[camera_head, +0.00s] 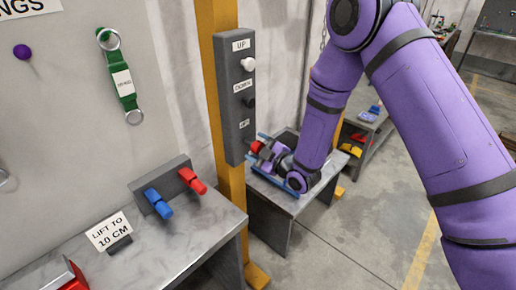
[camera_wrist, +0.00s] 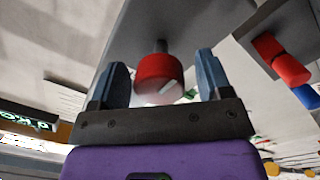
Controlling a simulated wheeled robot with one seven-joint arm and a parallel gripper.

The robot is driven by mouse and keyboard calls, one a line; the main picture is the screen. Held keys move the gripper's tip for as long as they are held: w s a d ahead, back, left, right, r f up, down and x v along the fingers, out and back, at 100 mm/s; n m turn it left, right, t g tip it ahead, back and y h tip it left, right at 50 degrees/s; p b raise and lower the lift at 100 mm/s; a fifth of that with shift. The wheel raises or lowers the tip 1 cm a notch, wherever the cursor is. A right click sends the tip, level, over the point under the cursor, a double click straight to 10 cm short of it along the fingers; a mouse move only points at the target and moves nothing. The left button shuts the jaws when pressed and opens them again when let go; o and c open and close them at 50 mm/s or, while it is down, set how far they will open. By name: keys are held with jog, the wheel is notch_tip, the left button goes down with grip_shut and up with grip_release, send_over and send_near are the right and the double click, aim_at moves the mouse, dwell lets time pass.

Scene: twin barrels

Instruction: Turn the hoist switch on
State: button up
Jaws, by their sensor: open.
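A tall grey control box (camera_head: 236,95) is fixed to a yellow post. It carries a white knob (camera_head: 248,64) by the "UP" label and a black knob (camera_head: 249,101) by the "DOWN" label. A red knob (camera_head: 257,146) sticks out near the box's lower end, below a third small label. In the wrist view the red knob (camera_wrist: 157,72) sits between the two blue-grey fingers, with a white mark on its face. My gripper (camera_wrist: 161,78) is open around it, with visible gaps on both sides.
A bench (camera_head: 175,235) at the left holds a grey block with a blue and a red handle (camera_head: 193,180), and a "LIFT TO 10 CM" sign (camera_head: 108,231). A low table (camera_head: 272,206) stands below my gripper. Open floor (camera_head: 360,235) lies to the right.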

jog(key=c, duration=0.9)
jog(key=shift+c, duration=0.2)
jog(key=shift+m, duration=0.3)
jog(key=m, duration=0.4)
jog(key=shift+d, duration=0.1)
jog(key=m, duration=0.4)
jog(key=shift+m, duration=0.4)
jog(key=m, duration=0.4)
jog(key=shift+g, duration=0.4)
jog(key=shift+m, duration=2)
